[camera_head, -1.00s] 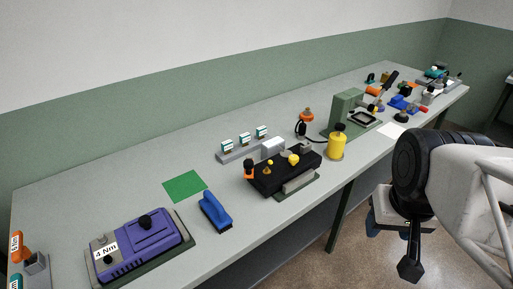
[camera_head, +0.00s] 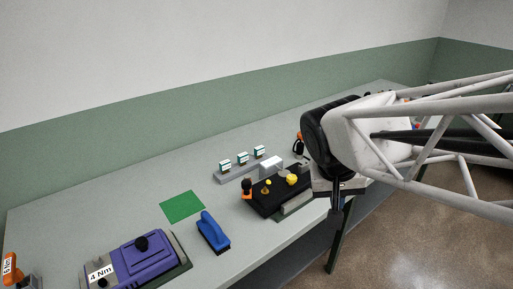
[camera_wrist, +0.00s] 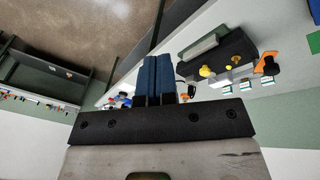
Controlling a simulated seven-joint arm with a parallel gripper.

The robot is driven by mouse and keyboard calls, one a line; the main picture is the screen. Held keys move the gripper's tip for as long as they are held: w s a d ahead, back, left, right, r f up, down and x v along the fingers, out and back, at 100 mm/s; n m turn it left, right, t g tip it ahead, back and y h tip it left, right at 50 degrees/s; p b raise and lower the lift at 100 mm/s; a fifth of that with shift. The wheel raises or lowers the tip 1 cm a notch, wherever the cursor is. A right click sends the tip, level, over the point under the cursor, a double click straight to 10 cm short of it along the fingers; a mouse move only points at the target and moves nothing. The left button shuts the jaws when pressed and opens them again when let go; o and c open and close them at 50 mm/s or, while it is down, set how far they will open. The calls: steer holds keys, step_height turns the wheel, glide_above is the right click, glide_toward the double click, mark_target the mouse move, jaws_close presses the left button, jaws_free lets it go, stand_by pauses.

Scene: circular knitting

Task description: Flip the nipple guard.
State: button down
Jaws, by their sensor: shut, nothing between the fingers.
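I cannot tell for sure which part is the nipple guard. A black fixture (camera_head: 262,201) with yellow knobs (camera_head: 291,180) sits near the bench's front edge, with a white block (camera_head: 271,165) behind it. In the wrist view, the black fixture (camera_wrist: 225,55) and its yellow knobs (camera_wrist: 206,71) lie right of my fingers. My gripper (camera_head: 336,208) hangs near the bench's front edge, right of the fixture and apart from it. In the wrist view, the blue fingers of my gripper (camera_wrist: 157,58) are together and empty.
A blue brush-like tool (camera_head: 213,232), a green mat (camera_head: 182,207) and a purple unit marked 4 Nm (camera_head: 145,262) lie to the left. Small labelled boxes stand on a grey rack (camera_head: 236,175) behind the fixture. My arm hides most of the bench's right part.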

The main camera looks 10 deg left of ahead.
steer(key=w+a+t+h, duration=0.1)
steer(key=w+a, duration=0.3)
steer(key=a, duration=0.3)
steer(key=w+a+h, duration=0.1)
steer(key=w+a, duration=0.3)
steer(key=a, duration=0.4)
steer(key=n+t, duration=0.2)
steer(key=t, duration=0.1)
glide_toward(247, 183)
steer(key=s+a+r, duration=0.1)
steer(key=s+a, duration=0.1)
steer(key=a, duration=0.6)
steer(key=shift+d+r, duration=0.1)
steer(key=shift+r, duration=0.1)
steer(key=w+d+f, duration=0.6)
steer(key=d+f, duration=0.1)
steer(key=f, duration=0.1)
steer(key=shift+d, duration=0.15)
